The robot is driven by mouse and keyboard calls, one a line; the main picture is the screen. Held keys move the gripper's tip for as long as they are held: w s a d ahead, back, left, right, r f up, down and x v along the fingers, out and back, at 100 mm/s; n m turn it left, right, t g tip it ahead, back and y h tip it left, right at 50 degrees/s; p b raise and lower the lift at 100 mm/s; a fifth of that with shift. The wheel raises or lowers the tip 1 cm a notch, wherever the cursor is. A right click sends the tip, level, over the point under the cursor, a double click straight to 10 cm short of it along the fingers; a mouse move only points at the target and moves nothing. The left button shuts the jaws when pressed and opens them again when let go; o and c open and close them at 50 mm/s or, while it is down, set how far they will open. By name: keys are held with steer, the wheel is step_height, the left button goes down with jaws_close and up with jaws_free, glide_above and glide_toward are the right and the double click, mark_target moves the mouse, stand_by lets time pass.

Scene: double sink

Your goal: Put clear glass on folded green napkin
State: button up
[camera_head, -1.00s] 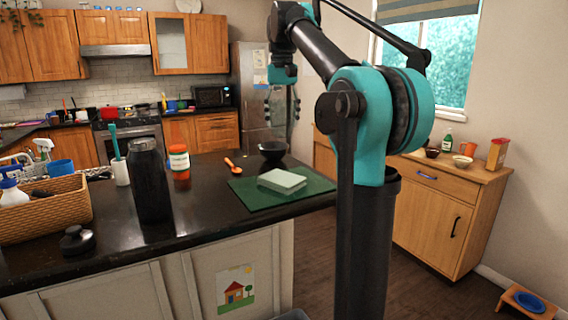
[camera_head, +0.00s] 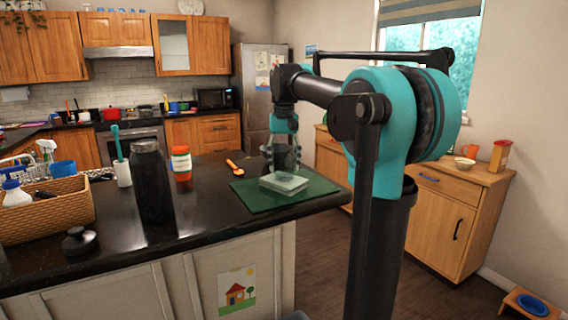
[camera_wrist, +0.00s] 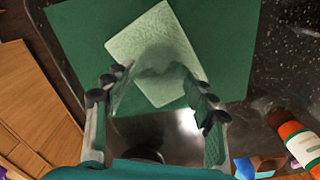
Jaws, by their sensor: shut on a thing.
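The folded pale green napkin (camera_head: 270,187) lies on a dark green mat (camera_head: 250,204) on the black counter. It also shows in the wrist view (camera_wrist: 150,36). My gripper (camera_head: 283,160) points down over the napkin; in the wrist view its fingers (camera_wrist: 157,100) stand on both sides of the clear glass (camera_wrist: 150,82). The glass is see-through and faint, and it overlaps the near part of the napkin. In the head view the glass (camera_head: 286,176) is hard to make out below the fingers. I cannot tell if its base touches the napkin.
The counter's front edge runs close to the mat. A wooden cabinet (camera_head: 440,215) stands to the right.

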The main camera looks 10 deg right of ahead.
steer(key=shift+f, duration=0.1)
steer(key=o, duration=1.3)
step_height(320, 180, up, 12)
steer(key=shift+r, duration=0.2)
